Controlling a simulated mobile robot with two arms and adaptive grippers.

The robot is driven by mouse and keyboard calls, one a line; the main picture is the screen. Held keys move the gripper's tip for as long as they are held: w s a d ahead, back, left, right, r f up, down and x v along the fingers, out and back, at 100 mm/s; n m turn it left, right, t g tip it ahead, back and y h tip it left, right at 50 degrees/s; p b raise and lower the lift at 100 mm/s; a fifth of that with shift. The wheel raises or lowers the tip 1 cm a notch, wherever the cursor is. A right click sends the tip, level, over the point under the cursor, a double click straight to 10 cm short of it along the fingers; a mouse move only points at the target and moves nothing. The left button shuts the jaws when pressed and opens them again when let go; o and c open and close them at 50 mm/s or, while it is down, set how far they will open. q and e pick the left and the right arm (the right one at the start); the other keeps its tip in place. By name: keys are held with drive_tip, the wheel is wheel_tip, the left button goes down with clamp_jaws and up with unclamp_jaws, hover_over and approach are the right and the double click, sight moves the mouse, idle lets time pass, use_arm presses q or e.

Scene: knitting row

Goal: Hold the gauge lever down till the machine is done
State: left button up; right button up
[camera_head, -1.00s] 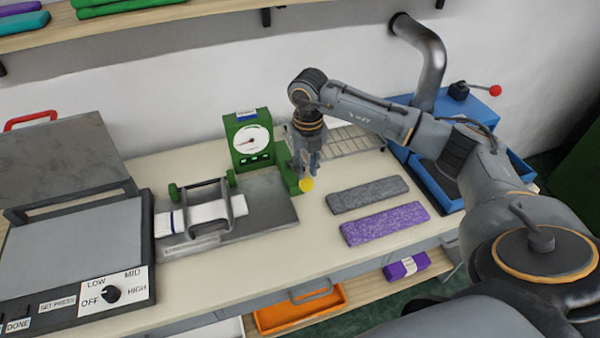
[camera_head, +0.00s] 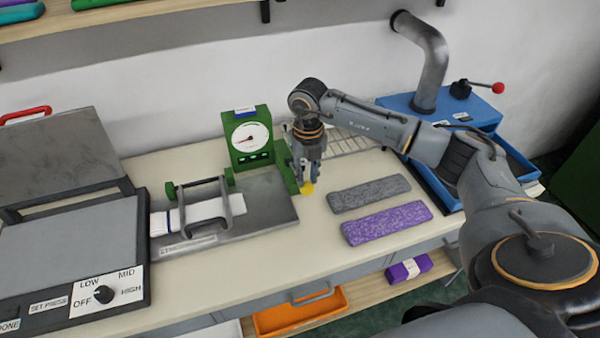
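The green gauge machine (camera_head: 238,155) stands at the back of the table, with a white round dial (camera_head: 251,137) and a needle. Its lever ends in a yellow knob (camera_head: 307,188) at the machine's lower right. My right gripper (camera_head: 307,182) points down at the yellow knob and covers its upper part. It appears to touch the knob, but whether its fingers are open or shut is unclear. A white knitted piece (camera_head: 198,213) lies under the frame on the machine's grey plate (camera_head: 275,208). My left gripper is not in view.
A grey knitted strip (camera_head: 369,193) and a purple one (camera_head: 387,222) lie right of the plate. A press with a heat dial (camera_head: 104,294) stands at left. A blue machine (camera_head: 470,112) with a red-knobbed lever is at right. A wire rack (camera_head: 352,141) lies behind my gripper.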

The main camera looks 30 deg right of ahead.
sight(307, 183)
drive_tip(key=shift+s+a+f+b, duration=0.1)
drive_tip(key=shift+s+f+b, duration=0.05)
drive_tip(key=shift+f+b, duration=0.85)
drive_tip(key=shift+s+f+b, duration=0.15)
drive_tip(key=shift+f+b, duration=0.4)
drive_tip(key=shift+f, duration=0.7)
drive_tip(key=shift+r, duration=0.1)
idle(0.8)
wheel_tip(307, 183, up, 13)
drive_tip(key=p, duration=0.8)
idle(0.5)
idle(0.4)
